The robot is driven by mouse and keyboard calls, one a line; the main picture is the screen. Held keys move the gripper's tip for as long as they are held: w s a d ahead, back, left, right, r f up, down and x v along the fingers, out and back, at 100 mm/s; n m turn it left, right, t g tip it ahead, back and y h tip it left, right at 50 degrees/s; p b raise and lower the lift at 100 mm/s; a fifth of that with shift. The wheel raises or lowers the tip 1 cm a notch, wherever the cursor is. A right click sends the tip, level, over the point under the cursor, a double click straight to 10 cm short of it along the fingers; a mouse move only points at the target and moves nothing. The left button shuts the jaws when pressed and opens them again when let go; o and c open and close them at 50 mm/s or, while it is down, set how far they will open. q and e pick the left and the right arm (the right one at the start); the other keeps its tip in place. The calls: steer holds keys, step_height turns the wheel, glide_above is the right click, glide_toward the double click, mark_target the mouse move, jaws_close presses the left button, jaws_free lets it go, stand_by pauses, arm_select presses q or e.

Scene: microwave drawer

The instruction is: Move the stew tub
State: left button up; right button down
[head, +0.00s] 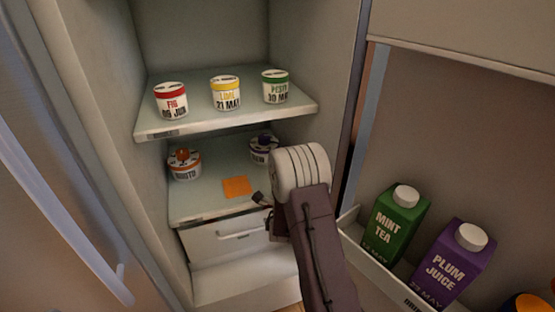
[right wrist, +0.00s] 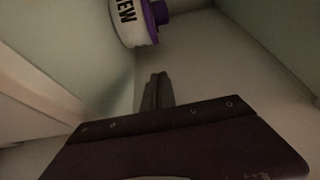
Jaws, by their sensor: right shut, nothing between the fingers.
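The stew tub (head: 262,149), white with a purple lid and knob, stands on the lower fridge shelf at the back right, partly hidden by my right arm. In the right wrist view the stew tub (right wrist: 133,24) shows the letters "EW" at the top, cut off by the frame edge. My right gripper (head: 261,199) is at the front of the lower shelf, in front of the stew tub and apart from it. In the wrist view its fingers (right wrist: 158,88) are together with nothing between them. An orange square (head: 237,187) lies on the shelf left of the gripper. My left gripper is out of view.
An orange-lidded tub (head: 184,168) stands at the left of the lower shelf (head: 205,207). The upper shelf (head: 210,124) holds red, yellow and green tubs. A drawer (head: 225,239) is below. The open door at right holds a green carton (head: 396,222) and a purple carton (head: 453,265).

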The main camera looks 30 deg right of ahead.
mark_target(265, 150)
steer(key=b+x, duration=0.1)
steer(key=x, duration=0.5)
steer(key=shift+f, duration=0.1)
steer(key=w+a, duration=0.2)
steer(key=w, duration=0.1)
steer(key=shift+a+b, duration=0.35)
steer(key=shift+b, duration=0.05)
